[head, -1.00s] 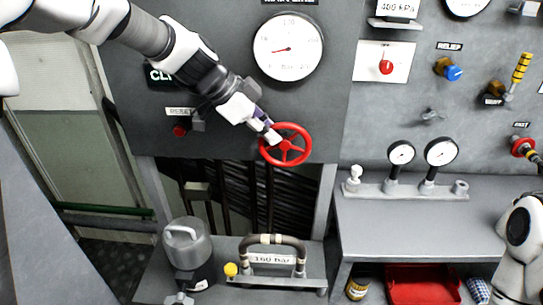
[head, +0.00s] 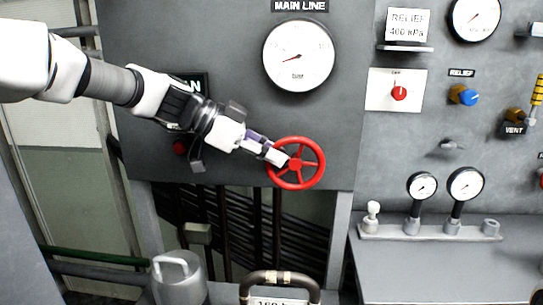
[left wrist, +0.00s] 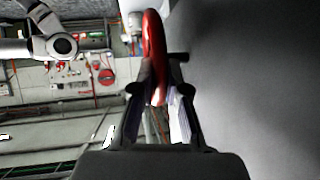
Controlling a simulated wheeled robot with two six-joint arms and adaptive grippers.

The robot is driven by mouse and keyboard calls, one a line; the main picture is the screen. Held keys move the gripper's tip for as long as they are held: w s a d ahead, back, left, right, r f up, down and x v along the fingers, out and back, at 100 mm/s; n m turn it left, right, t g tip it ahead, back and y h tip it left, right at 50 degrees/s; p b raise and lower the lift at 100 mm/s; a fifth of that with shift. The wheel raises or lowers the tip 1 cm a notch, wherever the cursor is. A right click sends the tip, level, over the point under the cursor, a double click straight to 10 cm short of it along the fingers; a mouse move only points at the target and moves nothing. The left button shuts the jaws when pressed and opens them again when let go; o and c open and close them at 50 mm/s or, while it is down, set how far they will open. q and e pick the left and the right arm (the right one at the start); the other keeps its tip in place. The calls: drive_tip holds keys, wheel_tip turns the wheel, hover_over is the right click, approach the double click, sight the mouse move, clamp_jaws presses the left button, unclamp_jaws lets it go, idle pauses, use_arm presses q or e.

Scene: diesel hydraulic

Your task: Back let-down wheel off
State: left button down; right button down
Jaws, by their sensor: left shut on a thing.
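The red let-down wheel (head: 312,181), a spoked handwheel, is on the grey panel below the main line gauge (head: 298,55). My left gripper (head: 281,160) reaches it from the left, and its fingers are shut on the left side of the wheel. In the left wrist view the red rim (left wrist: 153,45) stands edge-on between the two fingers (left wrist: 160,90). The fingers hide a small part of the rim in the head view. The gauge needle points to the lower left. My right gripper does not show.
A red knob on a white plate (head: 399,93), a blue relief knob (head: 465,96) and two small gauges (head: 465,184) are to the right. A grey canister (head: 178,281) and a dark bar handle (head: 281,281) are below. Dark pipes run under the panel.

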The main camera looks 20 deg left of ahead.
use_arm(q)
drive_tip(key=c, duration=1.2)
unclamp_jaws()
drive_tip(key=shift+w+d, duration=0.1)
wheel_tip(320, 180, up, 10)
